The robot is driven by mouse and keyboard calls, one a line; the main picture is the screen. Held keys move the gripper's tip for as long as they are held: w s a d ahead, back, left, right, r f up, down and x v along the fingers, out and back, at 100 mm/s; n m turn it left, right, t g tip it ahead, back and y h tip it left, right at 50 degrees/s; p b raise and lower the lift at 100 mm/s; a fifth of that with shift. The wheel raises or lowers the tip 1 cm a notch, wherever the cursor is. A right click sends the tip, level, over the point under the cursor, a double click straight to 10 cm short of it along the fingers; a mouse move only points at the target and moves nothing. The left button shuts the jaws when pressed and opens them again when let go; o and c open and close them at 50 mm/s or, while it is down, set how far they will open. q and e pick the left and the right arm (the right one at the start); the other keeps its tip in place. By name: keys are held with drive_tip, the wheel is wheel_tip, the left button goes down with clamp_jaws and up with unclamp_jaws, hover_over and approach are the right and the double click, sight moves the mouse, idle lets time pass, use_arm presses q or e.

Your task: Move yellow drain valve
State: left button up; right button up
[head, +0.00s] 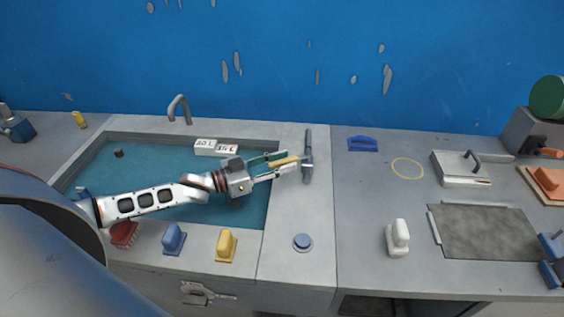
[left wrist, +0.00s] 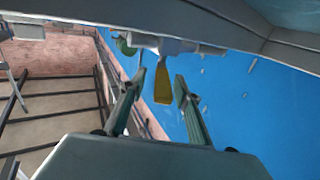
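The yellow drain valve shows as a flat yellow lever (head: 287,161) at the right edge of the blue-green basin, by a grey upright pipe (head: 307,165). In the left wrist view the yellow lever (left wrist: 162,86) hangs from a pale fitting. My left gripper (head: 280,165) reaches across the basin from the left, its fingers on either side of the lever. In the left wrist view my left gripper (left wrist: 160,78) is open, with visible gaps between the lever and both fingers. My right gripper is not in view.
A tap (head: 179,108) stands behind the basin. Red, blue and yellow (head: 226,245) blocks with handles line its front edge. A round blue button (head: 303,242), a white handled tool (head: 398,238) and a grey slab (head: 485,232) are on the worktop.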

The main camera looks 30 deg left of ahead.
sight(282, 161)
use_arm(q)
drive_tip(key=shift+r, duration=0.2)
wheel_tip(282, 161, up, 10)
drive_tip(key=shift+f, duration=0.2)
